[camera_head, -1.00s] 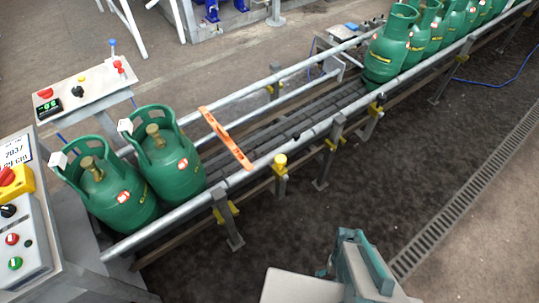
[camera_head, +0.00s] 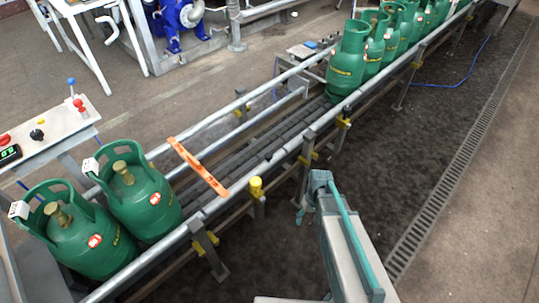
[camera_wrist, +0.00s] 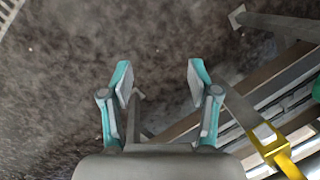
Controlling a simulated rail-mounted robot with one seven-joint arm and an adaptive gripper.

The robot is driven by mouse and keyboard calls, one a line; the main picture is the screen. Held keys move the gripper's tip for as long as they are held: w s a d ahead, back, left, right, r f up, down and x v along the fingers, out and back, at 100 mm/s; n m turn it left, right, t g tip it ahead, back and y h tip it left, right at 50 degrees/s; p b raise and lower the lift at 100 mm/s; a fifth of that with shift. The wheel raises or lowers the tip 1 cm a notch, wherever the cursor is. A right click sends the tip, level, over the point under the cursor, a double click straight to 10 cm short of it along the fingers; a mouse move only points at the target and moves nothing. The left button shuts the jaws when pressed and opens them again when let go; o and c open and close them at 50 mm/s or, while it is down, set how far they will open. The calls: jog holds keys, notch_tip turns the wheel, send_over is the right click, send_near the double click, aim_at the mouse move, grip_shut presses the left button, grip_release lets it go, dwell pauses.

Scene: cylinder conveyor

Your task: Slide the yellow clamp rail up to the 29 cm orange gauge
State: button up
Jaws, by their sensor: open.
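The orange gauge (camera_head: 197,166) lies across the conveyor between the far guide rail (camera_head: 205,124) and the near guide rail (camera_head: 283,151). Its right end is at the near rail; I cannot tell if it touches. A yellow-knobbed clamp (camera_head: 256,187) stands on the near side below that rail, right of the gauge. More yellow clamps (camera_head: 307,157) sit along the near side. My gripper (camera_head: 302,210) is right of the knobbed clamp, apart from it. In the wrist view my gripper (camera_wrist: 161,80) is open and empty, with a yellow clamp (camera_wrist: 275,148) to its right.
Two green gas cylinders (camera_head: 142,200) stand on the conveyor at left, and a row of several more (camera_head: 346,65) at the far end. A control panel (camera_head: 45,135) stands at left. A floor drain (camera_head: 440,190) runs at right.

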jog(key=w+a+r+n+t+y, duration=0.1)
jog(key=w+a+r+n, duration=0.2)
jog(key=w+r, duration=0.4)
jog(key=w+a+r+n+t, duration=0.15)
jog(key=w+a+r, duration=0.25)
jog(key=w, duration=0.5)
jog(key=n+y, duration=0.3)
jog(key=n, duration=0.9)
send_near(269, 155)
jog(key=shift+g, duration=0.35)
jog(key=x, duration=0.9)
jog(key=shift+w, duration=0.35)
